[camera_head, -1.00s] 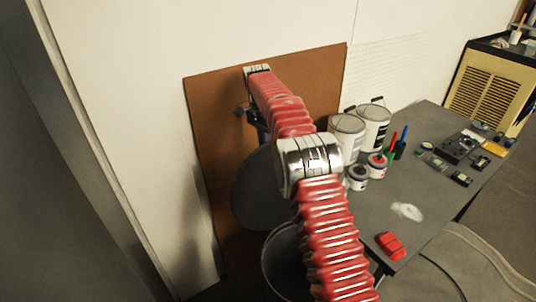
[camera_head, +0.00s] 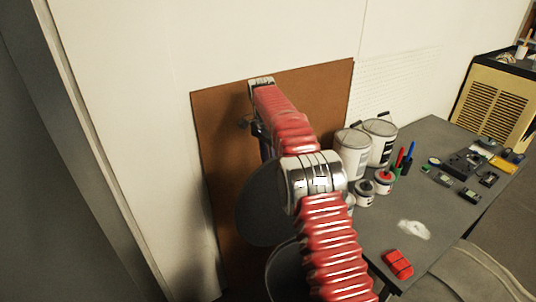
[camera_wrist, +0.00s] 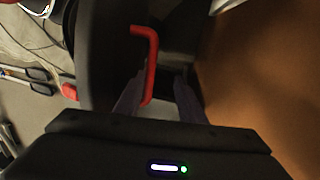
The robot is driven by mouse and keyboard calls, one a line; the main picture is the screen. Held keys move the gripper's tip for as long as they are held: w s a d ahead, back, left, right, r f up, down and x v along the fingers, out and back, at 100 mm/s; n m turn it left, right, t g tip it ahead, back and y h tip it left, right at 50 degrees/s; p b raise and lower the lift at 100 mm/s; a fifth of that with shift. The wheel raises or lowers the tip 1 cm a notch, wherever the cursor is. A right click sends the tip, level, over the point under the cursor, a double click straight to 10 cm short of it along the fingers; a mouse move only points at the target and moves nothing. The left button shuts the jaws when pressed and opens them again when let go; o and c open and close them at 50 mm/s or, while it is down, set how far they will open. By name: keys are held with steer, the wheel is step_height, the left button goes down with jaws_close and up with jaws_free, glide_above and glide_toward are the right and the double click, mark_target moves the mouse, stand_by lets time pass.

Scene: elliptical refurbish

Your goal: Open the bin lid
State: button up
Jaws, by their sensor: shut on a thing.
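The bin lid (camera_head: 262,208) is a dark grey disc. In the head view it stands steeply tilted above the dark round bin (camera_head: 277,268), whose mouth shows partly behind my arm. In the wrist view a bent red handle (camera_wrist: 153,50) stands out against dark surfaces. In the head view my red ribbed arm hides the fingertips and part of the lid and bin.
A brown board (camera_head: 222,140) leans on the wall just behind the lid. On the right a grey table (camera_head: 385,230) holds paint cans (camera_head: 352,155), tools and a red block (camera_head: 397,264). A grey panel edge stands at the left.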

steer(key=v, duration=0.6)
stand_by(0.3)
steer(key=shift+s+a+r, duration=0.1)
steer(key=shift+r, duration=0.05)
steer(key=shift+a, duration=0.1)
